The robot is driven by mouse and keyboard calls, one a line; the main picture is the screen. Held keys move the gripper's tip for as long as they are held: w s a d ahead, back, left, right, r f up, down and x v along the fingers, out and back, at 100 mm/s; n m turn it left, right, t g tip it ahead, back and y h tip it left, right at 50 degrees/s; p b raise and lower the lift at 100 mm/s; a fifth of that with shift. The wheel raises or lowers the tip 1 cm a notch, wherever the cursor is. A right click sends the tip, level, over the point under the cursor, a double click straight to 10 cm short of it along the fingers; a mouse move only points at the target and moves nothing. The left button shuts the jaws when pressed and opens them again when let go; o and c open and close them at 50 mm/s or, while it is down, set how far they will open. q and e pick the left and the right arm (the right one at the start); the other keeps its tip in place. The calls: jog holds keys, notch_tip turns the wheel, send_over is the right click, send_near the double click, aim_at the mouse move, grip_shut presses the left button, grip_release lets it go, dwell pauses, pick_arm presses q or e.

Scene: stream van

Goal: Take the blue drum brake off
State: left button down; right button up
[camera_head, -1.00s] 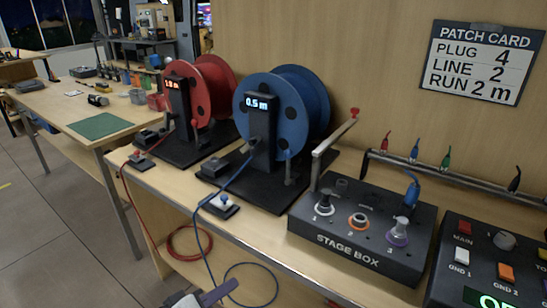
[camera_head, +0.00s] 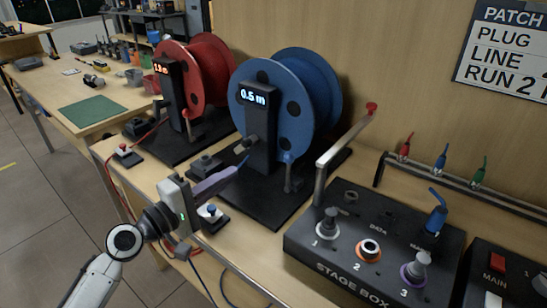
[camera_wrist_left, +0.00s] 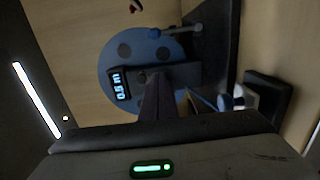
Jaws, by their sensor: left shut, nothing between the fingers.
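The blue drum (camera_head: 258,98) stands upright on a black base behind a dark post with a display (camera_head: 253,97) reading 0.5 m. A short grey post with a blue top (camera_head: 288,159) stands against the drum's right front; it may be the brake, but I cannot tell its setting. My left gripper (camera_head: 243,166) is shut and empty, its fingertips in front of the display post's lower part. In the left wrist view, the fingers (camera_wrist_left: 158,82) point toward the drum (camera_wrist_left: 122,52) and overlap the display post. My right gripper is not in view.
A red drum (camera_head: 175,75) stands to the left. A small block with a blue knob (camera_head: 211,211) sits beside my left gripper. A grey bar with a red tip (camera_head: 372,107) rises by the stage box (camera_head: 350,255) on the right. A patch card (camera_head: 505,50) hangs behind.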

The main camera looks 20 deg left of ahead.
aim_at(288, 172)
pick_arm(q)
jog(key=w+d+p, duration=0.2)
jog(key=w+d, duration=0.6)
jog(key=shift+w+p, duration=0.3)
jog(key=shift+p, duration=0.05)
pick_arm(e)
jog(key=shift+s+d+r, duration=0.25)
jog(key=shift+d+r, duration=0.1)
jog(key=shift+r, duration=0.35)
